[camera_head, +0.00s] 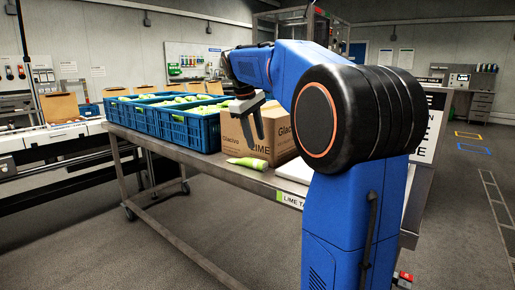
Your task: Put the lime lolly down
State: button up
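A lime lolly (248,162), green with a pale end, lies on its side on the grey metal table (215,169), near its front edge and in front of a cardboard box. My gripper (252,143) hangs above it, in front of the box. Its two dark fingers point down and are spread apart, with nothing seen between them. The lolly looks apart from the fingertips. My blue arm covers the right part of the table.
The open cardboard box (232,133) marked "Glacivo LIME" stands behind the lolly. Blue crates (196,134) of green lollies stand to its left. A white flat item (294,171) lies right of the lolly. The table front to the left is narrow but bare.

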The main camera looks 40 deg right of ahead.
jog(key=shift+v, duration=0.85)
